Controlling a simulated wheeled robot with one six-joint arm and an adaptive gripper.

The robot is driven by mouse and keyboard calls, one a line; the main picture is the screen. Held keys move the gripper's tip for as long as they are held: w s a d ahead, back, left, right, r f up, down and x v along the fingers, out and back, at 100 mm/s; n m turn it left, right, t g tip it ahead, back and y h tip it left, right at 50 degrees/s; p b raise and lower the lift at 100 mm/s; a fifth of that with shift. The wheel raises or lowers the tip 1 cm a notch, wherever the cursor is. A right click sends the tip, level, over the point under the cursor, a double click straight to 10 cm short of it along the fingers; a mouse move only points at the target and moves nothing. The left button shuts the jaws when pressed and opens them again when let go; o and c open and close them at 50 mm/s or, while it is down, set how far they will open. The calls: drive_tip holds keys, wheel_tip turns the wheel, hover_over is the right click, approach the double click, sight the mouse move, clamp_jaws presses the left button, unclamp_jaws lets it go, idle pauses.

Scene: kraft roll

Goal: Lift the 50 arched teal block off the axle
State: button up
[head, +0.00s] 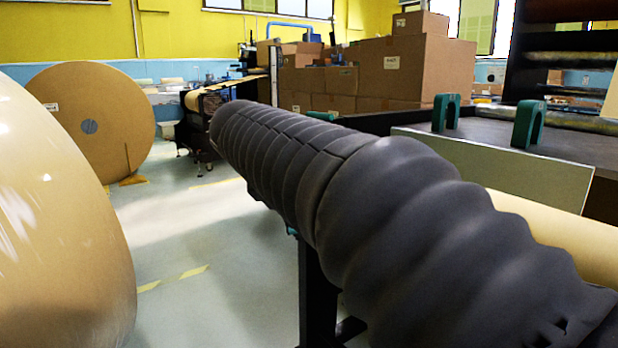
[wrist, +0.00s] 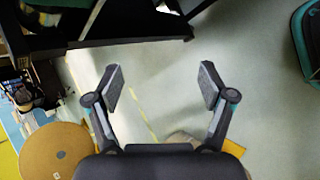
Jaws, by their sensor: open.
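Two teal arched blocks stand upright on a dark machine top at the right of the head view: one farther back (head: 446,112) and one nearer (head: 527,124). I cannot read a 50 on either, and I cannot make out an axle under them. In the wrist view my gripper (wrist: 161,87) is open, with its two fingers wide apart and only floor seen between them. Neither block shows clearly between or beside the fingers. In the head view my dark sleeved arm crosses the middle and hides its own end.
A large kraft roll (head: 60,220) fills the left, with another roll (head: 92,125) standing behind. A pale panel (head: 505,165) fronts the dark machine top. Stacked cartons (head: 400,70) stand at the back. A dark frame (wrist: 110,25) spans the top left of the wrist view. The floor at left centre is clear.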

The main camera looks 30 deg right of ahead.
drive_tip(key=w+d+r+n+g+h+b, duration=0.3)
drive_tip(key=w+d+r+n+h, duration=0.4)
drive_tip(key=w+d+r, duration=0.35)
drive_tip(key=b+x, duration=0.1)
drive_tip(key=x, duration=0.4)
drive_tip(key=w+f+b+x, duration=0.1)
drive_tip(key=x, duration=0.4)
drive_tip(key=b+x, duration=0.1)
drive_tip(key=x, duration=0.4)
drive_tip(key=shift+w+a+f, duration=0.15)
drive_tip(key=shift+a, duration=0.2)
drive_tip(key=c, duration=1.3)
